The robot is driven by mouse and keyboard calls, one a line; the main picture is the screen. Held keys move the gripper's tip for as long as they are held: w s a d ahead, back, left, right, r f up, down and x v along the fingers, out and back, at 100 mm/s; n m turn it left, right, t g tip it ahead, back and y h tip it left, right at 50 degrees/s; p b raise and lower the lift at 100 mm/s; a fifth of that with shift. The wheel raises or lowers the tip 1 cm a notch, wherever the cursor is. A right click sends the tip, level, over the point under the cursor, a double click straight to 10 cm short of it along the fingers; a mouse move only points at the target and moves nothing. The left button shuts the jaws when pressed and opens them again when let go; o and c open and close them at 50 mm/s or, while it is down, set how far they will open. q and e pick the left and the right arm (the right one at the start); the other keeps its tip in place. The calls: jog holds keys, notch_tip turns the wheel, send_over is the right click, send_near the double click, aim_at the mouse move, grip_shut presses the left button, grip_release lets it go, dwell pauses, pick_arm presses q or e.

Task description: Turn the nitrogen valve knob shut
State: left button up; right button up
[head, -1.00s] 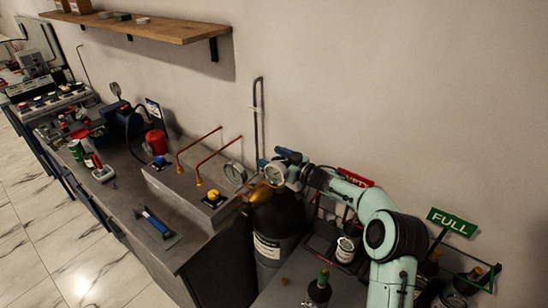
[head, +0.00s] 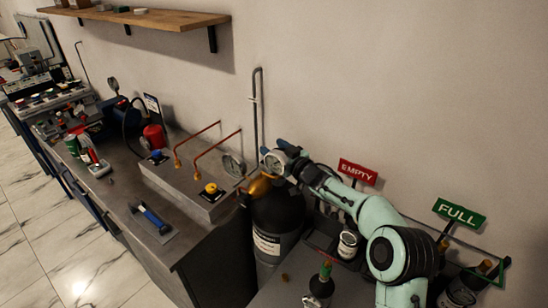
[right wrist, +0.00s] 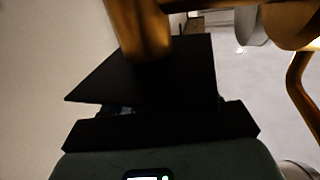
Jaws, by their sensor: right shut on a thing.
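A dark gas cylinder (head: 278,215) with a white label stands upright at the end of the bench. Its brass valve (head: 260,187) is on top, with a round gauge beside it. My right gripper (head: 279,166) is at this valve, shut. The wrist view shows its dark fingers (right wrist: 150,75) close against a brass part (right wrist: 140,30). The nitrogen valve knob is hidden at the jaws, and its turn angle cannot be read. My left gripper is not in view.
Copper pipes (head: 215,145) and another gauge (head: 233,165) are left of the cylinder. A grey upright pipe (head: 257,110) runs behind it. EMPTY (head: 357,172) and FULL (head: 459,211) signs stand right, above several bottles. Floor is clear at lower left.

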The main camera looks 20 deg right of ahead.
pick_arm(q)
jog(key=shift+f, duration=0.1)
pick_arm(e)
jog(key=shift+f, duration=0.1)
jog(key=o, duration=1)
jog(key=shift+c, duration=0.2)
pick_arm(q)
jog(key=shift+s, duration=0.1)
pick_arm(e)
jog(key=shift+s+d, duration=0.1)
jog(key=shift+s, duration=0.05)
jog(key=shift+s+d, duration=0.1)
jog(key=shift+s, duration=0.15)
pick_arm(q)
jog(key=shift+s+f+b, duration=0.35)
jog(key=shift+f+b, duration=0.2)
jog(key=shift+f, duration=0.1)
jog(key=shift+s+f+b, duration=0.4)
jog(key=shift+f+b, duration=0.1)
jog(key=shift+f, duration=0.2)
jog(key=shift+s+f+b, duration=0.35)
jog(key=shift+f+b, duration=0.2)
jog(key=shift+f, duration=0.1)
pick_arm(e)
jog(key=v, duration=1.2)
jog(key=shift+s, duration=0.4)
